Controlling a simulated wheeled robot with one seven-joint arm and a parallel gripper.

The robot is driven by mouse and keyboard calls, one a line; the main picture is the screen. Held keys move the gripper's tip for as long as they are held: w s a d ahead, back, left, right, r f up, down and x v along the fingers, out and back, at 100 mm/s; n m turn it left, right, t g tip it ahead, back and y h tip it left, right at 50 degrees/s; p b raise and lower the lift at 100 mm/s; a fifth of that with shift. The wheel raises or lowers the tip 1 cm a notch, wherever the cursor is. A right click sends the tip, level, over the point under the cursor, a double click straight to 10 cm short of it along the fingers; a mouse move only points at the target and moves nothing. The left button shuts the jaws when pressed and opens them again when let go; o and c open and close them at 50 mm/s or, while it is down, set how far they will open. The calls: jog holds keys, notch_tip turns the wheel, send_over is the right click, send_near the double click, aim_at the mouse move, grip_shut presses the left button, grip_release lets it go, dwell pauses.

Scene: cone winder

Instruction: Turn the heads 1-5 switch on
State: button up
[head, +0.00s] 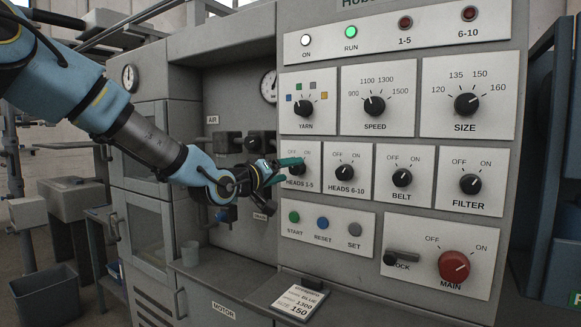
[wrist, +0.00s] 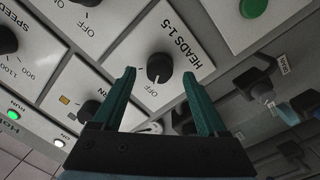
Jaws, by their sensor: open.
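The heads 1-5 switch is a round black knob (wrist: 160,67) on a white plate in the wrist view. Its pale pointer mark appears turned toward the OFF label. In the head view the knob (head: 297,169) is partly covered by my green fingers. My gripper (head: 291,170) is open in front of that plate. In the wrist view my gripper (wrist: 158,76) has its two fingertips apart, with the knob seen between and slightly beyond them. Whether either finger touches the knob cannot be told.
The heads 6-10 knob (head: 345,172) is close on the right, and the yarn knob (head: 303,108) is above. Start (head: 294,217) and reset (head: 322,223) buttons are below. The green RUN lamp (head: 351,32) is lit; the 1-5 lamp (head: 405,22) is dark red. A card (head: 297,295) rests on the ledge.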

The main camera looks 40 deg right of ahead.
jog(key=shift+w+d, duration=0.2)
jog(key=shift+d, duration=0.85)
grip_shut()
